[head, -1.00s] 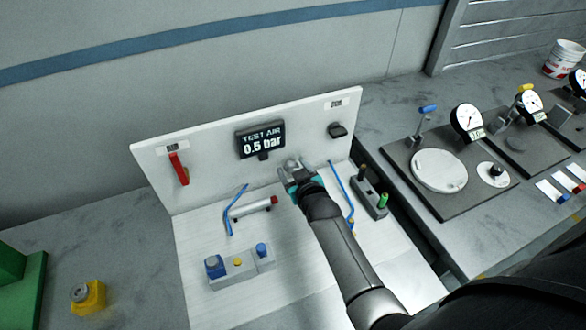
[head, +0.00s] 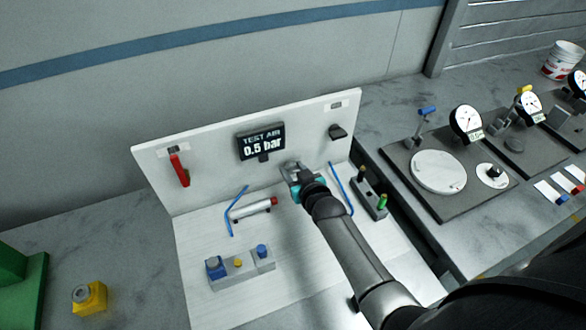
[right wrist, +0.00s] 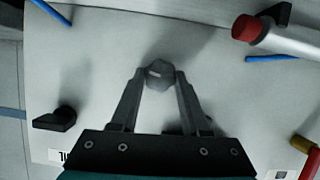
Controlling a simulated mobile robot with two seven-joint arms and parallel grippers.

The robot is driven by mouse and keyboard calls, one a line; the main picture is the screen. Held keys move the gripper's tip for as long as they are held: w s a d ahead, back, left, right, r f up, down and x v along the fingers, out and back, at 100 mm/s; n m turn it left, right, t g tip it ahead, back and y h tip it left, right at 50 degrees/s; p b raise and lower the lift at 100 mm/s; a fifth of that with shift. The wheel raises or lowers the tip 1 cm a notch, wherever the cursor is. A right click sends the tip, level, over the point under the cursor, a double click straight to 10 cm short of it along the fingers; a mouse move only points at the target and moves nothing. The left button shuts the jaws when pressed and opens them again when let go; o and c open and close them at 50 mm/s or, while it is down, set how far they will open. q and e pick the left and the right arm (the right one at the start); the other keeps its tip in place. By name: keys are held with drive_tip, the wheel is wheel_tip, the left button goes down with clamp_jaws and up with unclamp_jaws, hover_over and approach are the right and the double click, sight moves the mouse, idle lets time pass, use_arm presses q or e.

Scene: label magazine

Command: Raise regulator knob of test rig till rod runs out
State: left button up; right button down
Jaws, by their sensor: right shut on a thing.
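The test rig (head: 200,140) is a white panel with a white base. Its dark display (head: 261,143) reads "TEST AIR 0.5 bar". My right gripper (head: 292,170) is at the lower panel, right of and below the display. In the right wrist view my right gripper (right wrist: 160,80) is shut on the grey regulator knob (right wrist: 159,75), one finger on each side. The knob is mostly hidden by the gripper in the head view. A cylinder (head: 252,208) with a red end lies on the base, and its red cap (right wrist: 250,28) shows in the right wrist view. My left gripper is not in view.
A red lever (head: 179,169) is at the panel's left and a black knob (head: 337,131) at its right. A valve block (head: 238,268) stands in front, blue tubes beside the cylinder. Gauge stations (head: 440,170) fill the right bench. A yellow block (head: 89,297) stands left.

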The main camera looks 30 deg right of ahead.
drive_tip(key=shift+d+m+y, duration=0.1)
drive_tip(key=shift+m+y, duration=0.4)
drive_tip(key=shift+c, duration=1.9)
unclamp_jaws()
drive_tip(key=shift+s, duration=0.15)
drive_tip(key=p+v, duration=0.2)
drive_tip(key=v, duration=1.3)
drive_tip(key=shift+p, duration=0.3)
drive_tip(key=shift+r, duration=0.1)
